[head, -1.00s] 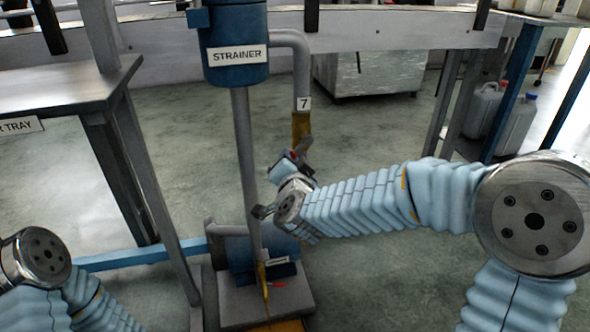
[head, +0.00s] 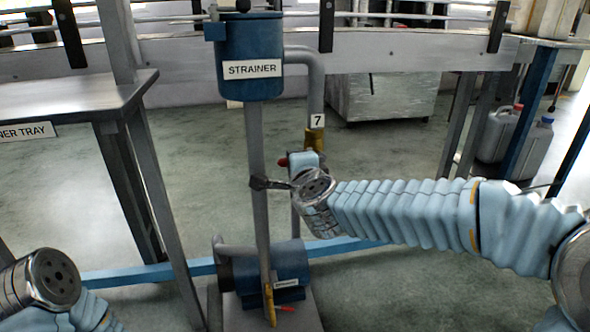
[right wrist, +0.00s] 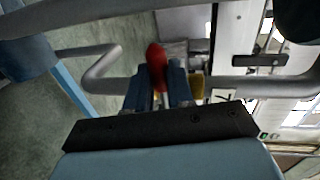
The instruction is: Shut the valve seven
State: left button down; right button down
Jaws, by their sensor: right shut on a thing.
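Valve seven (head: 315,140) is a brass fitting on the grey pipe coming down from the strainer, just under the label "7" (head: 317,121). Its red handle (head: 283,162) shows at the left of my right gripper (head: 302,160) in the head view. In the right wrist view the red handle (right wrist: 157,65) sits between the two dark fingers of my right gripper (right wrist: 160,85), which is shut on it. The brass body (right wrist: 196,86) is partly hidden behind a finger there. My left gripper is out of view; only part of its arm shows at the lower left.
The blue strainer (head: 250,55) stands above left of the valve. A vertical pipe (head: 260,210) runs down to a blue pump (head: 272,272). A metal table (head: 100,90) is at left. Jugs (head: 525,140) stand at right. Floor right of the pump is open.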

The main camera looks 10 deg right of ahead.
jog(key=shift+r, duration=0.15)
dwell(0.4)
jog(key=c, duration=1)
grip_release()
jog(key=s+r+p, duration=0.2)
jog(key=s, duration=1.1)
jog(key=shift+s+d+r, duration=0.25)
jog(key=shift+s+r, duration=0.05)
